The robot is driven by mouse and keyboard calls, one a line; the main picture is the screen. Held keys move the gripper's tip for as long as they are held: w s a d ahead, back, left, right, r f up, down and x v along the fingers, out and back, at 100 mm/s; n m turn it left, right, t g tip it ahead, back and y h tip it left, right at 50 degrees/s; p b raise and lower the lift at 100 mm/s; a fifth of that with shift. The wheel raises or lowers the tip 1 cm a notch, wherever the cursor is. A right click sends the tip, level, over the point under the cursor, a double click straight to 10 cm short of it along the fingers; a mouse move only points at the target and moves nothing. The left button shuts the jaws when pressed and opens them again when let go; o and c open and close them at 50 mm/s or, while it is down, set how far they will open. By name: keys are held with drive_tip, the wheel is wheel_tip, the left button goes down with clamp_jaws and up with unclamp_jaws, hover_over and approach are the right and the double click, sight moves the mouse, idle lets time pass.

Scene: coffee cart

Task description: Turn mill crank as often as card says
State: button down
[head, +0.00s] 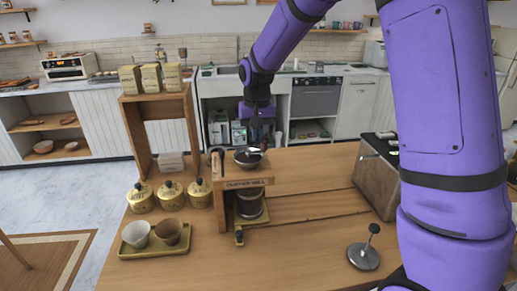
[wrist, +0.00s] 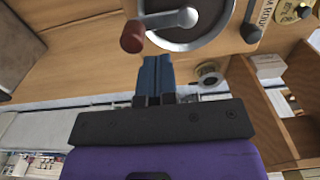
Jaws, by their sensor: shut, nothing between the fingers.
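The wooden mill (head: 220,184) stands on the counter with a lettered front board. A dark metal bowl (head: 243,164) is on its top. In the wrist view the crank's silver arm (wrist: 170,19) crosses the round mill top (wrist: 212,32) and ends in a red-brown knob (wrist: 132,37). My gripper (head: 258,137) is above and behind the mill top in the head view. Its blue fingers (wrist: 154,68) are together and empty, close to the knob and the bowl's rim; I cannot tell whether they touch. I cannot make out a card with a number.
A wooden shelf (head: 133,130) with tins stands left of the mill, with several yellow jars (head: 171,195) in front. A tray (head: 128,252) holds two cups. A metal box (head: 377,177) and a tamper (head: 364,256) are at right. The front middle counter is clear.

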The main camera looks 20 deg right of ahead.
drive_tip(key=shift+f, duration=1.25)
drive_tip(key=shift+r, duration=0.95)
idle(0.4)
